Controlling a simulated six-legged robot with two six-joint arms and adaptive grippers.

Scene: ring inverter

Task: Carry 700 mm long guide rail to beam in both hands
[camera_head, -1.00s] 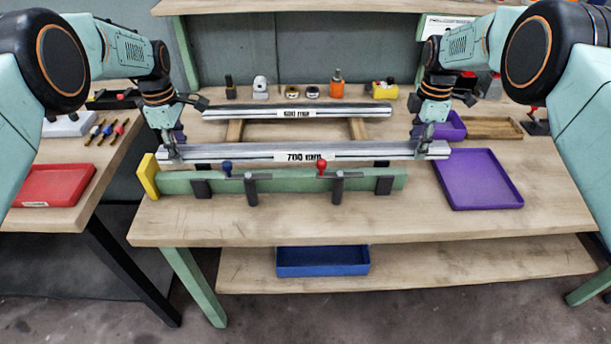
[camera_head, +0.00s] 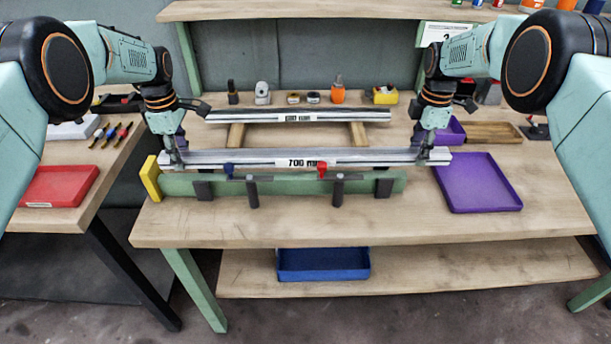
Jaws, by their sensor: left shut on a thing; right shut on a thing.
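The silver guide rail (camera_head: 380,156), labelled "700 mm", lies level across the view. My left gripper (camera_head: 174,158) is shut on the rail near its left end. My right gripper (camera_head: 424,153) is shut on it near its right end. The green beam (camera_head: 285,187) lies on the bench just in front of and below the rail, with a yellow end plate (camera_head: 151,178) at its left. A blue-knobbed clamp (camera_head: 230,170) and a red-knobbed clamp (camera_head: 322,170) stand on the beam. The rail appears just behind the clamps; whether it touches the beam I cannot tell.
A shorter rail (camera_head: 345,115) rests on wooden supports behind. A purple tray (camera_head: 478,183) is at the right, a red tray (camera_head: 58,187) on the left table. The bench front is clear.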

